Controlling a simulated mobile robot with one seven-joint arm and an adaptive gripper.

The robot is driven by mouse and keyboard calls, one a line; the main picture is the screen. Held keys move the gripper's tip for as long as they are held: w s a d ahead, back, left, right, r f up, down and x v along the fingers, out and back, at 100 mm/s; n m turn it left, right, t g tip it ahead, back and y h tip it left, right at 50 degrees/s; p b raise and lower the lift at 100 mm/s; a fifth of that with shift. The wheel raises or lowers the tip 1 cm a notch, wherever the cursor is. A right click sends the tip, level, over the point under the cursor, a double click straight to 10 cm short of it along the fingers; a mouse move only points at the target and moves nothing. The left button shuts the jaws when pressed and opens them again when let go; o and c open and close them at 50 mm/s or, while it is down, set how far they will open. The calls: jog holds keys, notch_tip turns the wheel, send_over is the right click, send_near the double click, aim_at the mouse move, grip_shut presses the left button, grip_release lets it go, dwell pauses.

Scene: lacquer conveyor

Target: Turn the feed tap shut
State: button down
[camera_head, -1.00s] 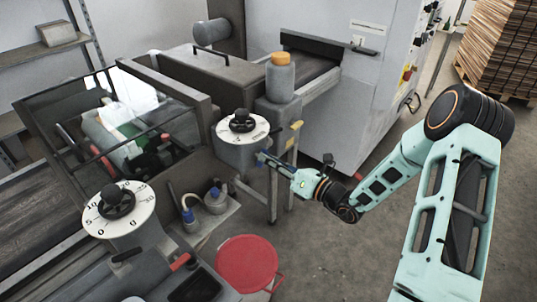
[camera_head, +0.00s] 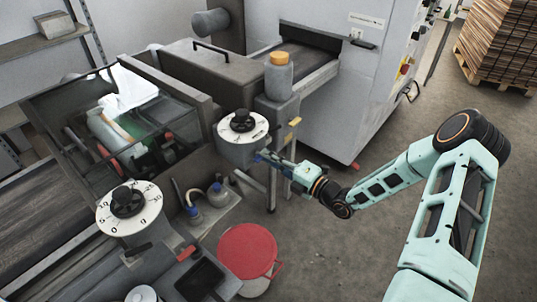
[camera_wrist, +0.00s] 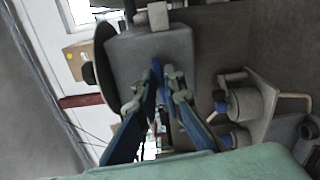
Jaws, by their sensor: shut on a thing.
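The feed tap appears to be the small blue piece (camera_wrist: 157,69) between my fingertips in the wrist view, below a grey block (camera_wrist: 150,48). My gripper (camera_wrist: 158,98) is shut on it, with a blue finger on each side. In the head view my gripper (camera_head: 264,158) reaches from the right to the front of the grey housing under the far dial (camera_head: 260,127). The fingers largely hide the tap there, so its angle cannot be told.
A grey bottle with an orange cap (camera_head: 279,81) stands behind the far dial. A near dial (camera_head: 150,203) and a red-handled lever (camera_head: 187,253) are at left. A red round lid (camera_head: 248,251) is below.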

jog(key=shift+m, duration=0.6)
jog(key=c, duration=2)
grip_release()
jog(key=shift+c, duration=0.2)
jog(key=v, duration=1.2)
